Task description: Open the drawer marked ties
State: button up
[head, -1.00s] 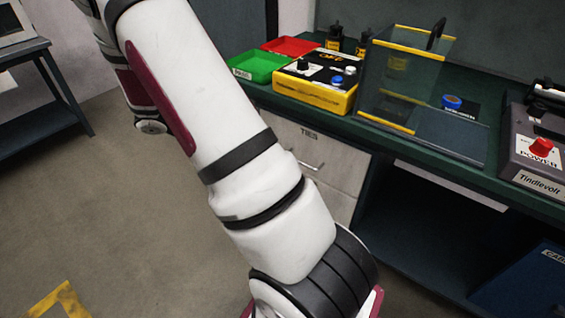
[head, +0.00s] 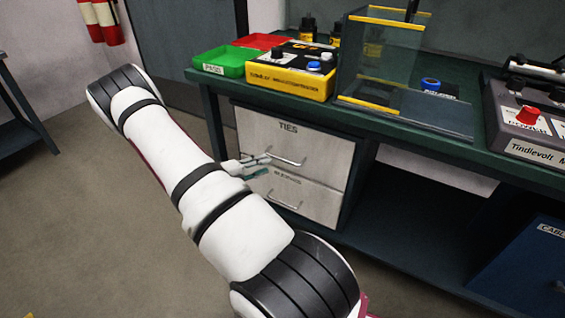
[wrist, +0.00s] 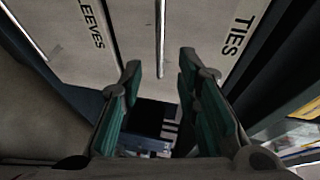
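The drawer marked TIES (head: 318,150) is the upper pale drawer under the bench and is shut. Its bar handle (head: 285,161) crosses its front. My gripper (head: 264,166) is in front of the drawer, by the left end of the handle in the head view. In the wrist view my gripper (wrist: 160,66) is open, with its two green-padded fingers apart. There the TIES label (wrist: 238,35) is on the right, and the handle (wrist: 160,35) runs upright in line with the gap between the fingers. I cannot tell whether they touch it.
A lower drawer (head: 312,205) with its own handle is shut; its label reads partly "LEEVES" in the wrist view (wrist: 91,24). The green bench top (head: 400,133) overhangs the drawers and carries bins, a yellow box and a clear guard. Open floor lies left.

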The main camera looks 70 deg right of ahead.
aim_at(283, 159)
jog(key=b+x, duration=0.2)
jog(key=x, duration=0.7)
grip_shut()
